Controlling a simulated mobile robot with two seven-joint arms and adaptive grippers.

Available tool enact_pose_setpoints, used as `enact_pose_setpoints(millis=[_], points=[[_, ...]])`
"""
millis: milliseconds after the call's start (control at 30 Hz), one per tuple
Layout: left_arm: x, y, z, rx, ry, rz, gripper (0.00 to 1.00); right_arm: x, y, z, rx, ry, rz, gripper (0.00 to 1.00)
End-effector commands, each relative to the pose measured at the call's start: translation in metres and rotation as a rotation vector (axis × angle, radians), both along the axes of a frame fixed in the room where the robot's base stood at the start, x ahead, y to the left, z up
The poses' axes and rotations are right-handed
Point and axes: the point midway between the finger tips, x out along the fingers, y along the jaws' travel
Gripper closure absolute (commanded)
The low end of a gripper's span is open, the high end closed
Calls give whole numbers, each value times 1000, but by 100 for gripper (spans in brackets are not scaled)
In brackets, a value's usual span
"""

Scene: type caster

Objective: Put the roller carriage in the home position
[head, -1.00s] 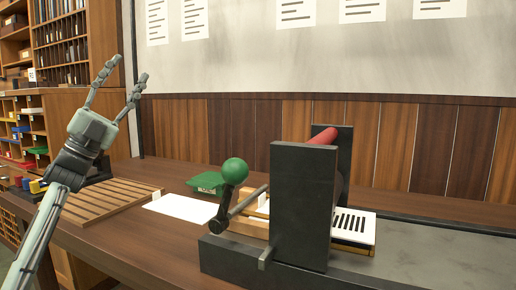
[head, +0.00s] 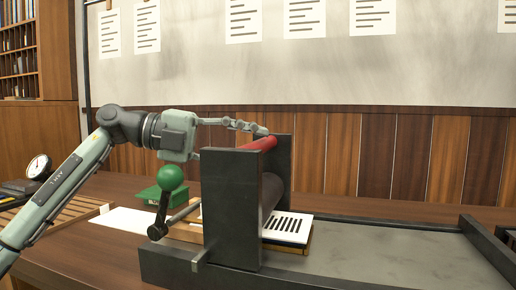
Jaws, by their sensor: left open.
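The roller carriage (head: 230,212) stands on the press bed (head: 385,252), toward its left end. It has two dark upright plates with a red bar (head: 262,144) across the top and a dark roller between them. A crank with a green ball knob (head: 170,178) sticks out at its left. My left gripper (head: 262,130) is open, just above and behind the near plate, by the red bar. One finger overlaps the bar in the picture; I cannot tell whether it touches. My right gripper is not in view.
A striped white sheet on a block (head: 287,228) lies under the carriage. A green box (head: 149,195), a white sheet (head: 122,221) and a slatted wooden rack (head: 60,214) lie to the left. A round gauge (head: 39,167) stands further left. The right of the bed is clear.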

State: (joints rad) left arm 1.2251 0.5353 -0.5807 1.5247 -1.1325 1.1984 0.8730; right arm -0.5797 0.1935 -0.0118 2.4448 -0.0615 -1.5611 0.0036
Motion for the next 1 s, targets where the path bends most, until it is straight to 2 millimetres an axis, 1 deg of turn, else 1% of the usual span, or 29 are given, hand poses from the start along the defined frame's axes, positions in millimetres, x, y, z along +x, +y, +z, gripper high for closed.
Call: enact_pose_setpoints(millis=[33,133,433,700,800,1000], points=[[0,-6,-1,-2,0,-2,56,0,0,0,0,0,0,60],[1,-12,-2,-2,0,-1,56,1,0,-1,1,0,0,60],[1,-14,-2,-2,0,0,56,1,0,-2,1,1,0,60],[1,-14,-2,-2,0,0,89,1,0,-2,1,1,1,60],[1,-14,-2,-2,0,0,100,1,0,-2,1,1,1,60],[1,-14,-2,-2,0,0,100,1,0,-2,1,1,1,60]])
